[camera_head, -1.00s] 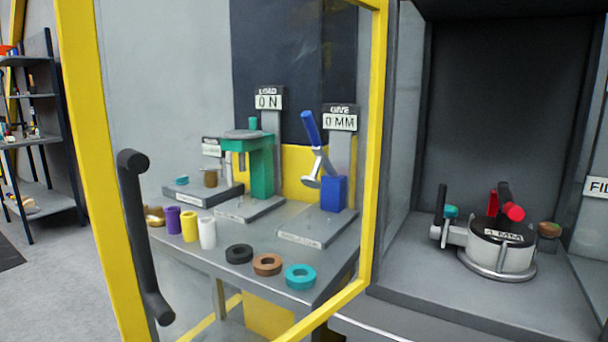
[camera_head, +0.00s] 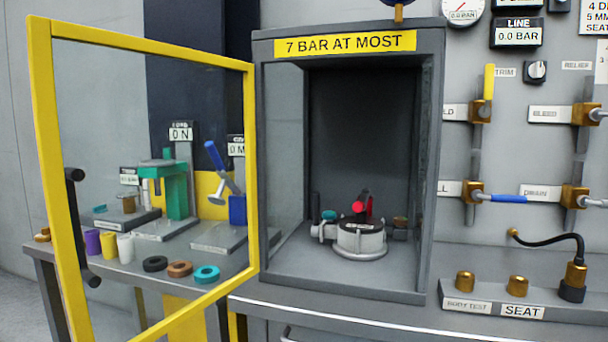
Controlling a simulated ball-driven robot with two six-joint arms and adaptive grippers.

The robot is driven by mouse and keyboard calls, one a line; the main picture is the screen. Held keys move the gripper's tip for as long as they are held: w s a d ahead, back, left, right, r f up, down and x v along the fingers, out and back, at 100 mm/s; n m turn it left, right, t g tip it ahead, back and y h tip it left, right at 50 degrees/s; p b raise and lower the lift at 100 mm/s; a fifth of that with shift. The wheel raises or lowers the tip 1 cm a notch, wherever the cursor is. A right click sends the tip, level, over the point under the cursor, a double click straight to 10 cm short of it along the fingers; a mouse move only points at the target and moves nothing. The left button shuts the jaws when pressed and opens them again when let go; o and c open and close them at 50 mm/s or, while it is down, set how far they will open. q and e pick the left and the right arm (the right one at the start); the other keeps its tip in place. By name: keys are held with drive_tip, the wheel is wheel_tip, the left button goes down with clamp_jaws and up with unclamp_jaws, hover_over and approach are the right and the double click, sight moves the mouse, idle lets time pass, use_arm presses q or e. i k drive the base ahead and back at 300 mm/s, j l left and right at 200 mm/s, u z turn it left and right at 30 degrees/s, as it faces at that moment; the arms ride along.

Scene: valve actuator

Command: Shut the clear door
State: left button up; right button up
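The clear door (camera_head: 250,150) has a yellow frame and a see-through pane. It stands wide open, swung out to the left of the grey cabinet (camera_head: 437,170), with its hinge side at the cabinet's left front edge. A black bar handle (camera_head: 80,230) is on the door's free side, at the left. Inside the cabinet a round grey valve actuator (camera_head: 361,238) with a red-tipped part sits on the floor. Neither of my grippers shows in the view.
Through the pane a side bench (camera_head: 215,291) shows, with test stands, a blue lever press (camera_head: 237,209) and several coloured rings and cylinders. Right of the cabinet are valves, gauges and a shelf (camera_head: 450,290) with brass fittings. The cabinet opening is clear.

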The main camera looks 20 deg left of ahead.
sight(62, 203)
drive_tip(key=i+j+z, duration=0.1)
drive_tip(key=j+z, duration=0.25)
drive_tip(key=j, duration=0.2)
drive_tip(key=j+z, duration=0.35)
drive_tip(key=j, duration=0.15)
drive_tip(key=j+z, duration=0.35)
drive_tip(key=j, duration=0.2)
drive_tip(key=k+j, duration=0.1)
drive_tip(key=j, duration=0.5)
drive_tip(key=k+j, duration=0.1)
drive_tip(key=j, duration=0.5)
